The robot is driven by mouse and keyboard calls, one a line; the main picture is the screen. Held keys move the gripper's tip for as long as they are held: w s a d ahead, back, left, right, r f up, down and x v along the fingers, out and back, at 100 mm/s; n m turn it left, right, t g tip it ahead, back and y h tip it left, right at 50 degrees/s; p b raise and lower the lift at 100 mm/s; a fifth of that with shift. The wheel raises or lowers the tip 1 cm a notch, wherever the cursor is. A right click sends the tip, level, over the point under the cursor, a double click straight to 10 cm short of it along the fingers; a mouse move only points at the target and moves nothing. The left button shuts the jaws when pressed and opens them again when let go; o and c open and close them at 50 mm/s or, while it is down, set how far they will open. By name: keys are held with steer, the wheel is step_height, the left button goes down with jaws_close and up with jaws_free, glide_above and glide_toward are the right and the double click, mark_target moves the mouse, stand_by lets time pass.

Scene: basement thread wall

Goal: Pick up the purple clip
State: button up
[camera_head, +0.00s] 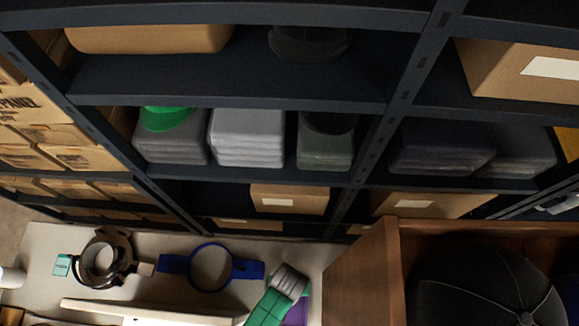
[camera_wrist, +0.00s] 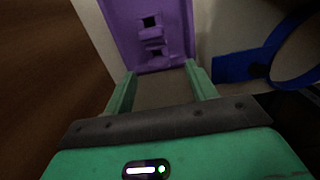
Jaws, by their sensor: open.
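The purple clip (camera_wrist: 150,30) is a flat purple piece with small square holes, seen in the wrist view just beyond my fingertips. In the head view only a small purple patch (camera_head: 297,313) of it shows, mostly hidden by my green and grey gripper. My gripper (camera_wrist: 160,76) is open, with its two green fingers apart and nothing held between them. The near end of the clip lies in front of the gap between the fingertips. I cannot tell whether they touch it.
A blue ring-shaped clip (camera_head: 212,268) lies left of my gripper on the pale table (camera_head: 190,242). A wooden box (camera_head: 362,275) holding a dark cap (camera_head: 490,290) stands close on the right. Shelves (camera_head: 250,102) rise behind.

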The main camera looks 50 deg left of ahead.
step_height(320, 180, down, 6)
steer(key=shift+w+d+r+b, duration=0.1)
steer(key=shift+b, duration=0.55)
steer(key=c, duration=1)
steer(key=shift+c, duration=0.2)
step_height(320, 180, up, 36)
steer(key=p, duration=2)
steer(key=shift+d+r, duration=0.1)
steer(key=s+d, duration=0.5)
steer(key=d, duration=0.8)
steer(key=s+d, duration=0.6)
steer(key=d, duration=0.6)
steer(key=s+d, duration=0.5)
steer(key=d, duration=0.8)
steer(key=shift+s+d, duration=0.15)
steer(key=shift+d, duration=0.2)
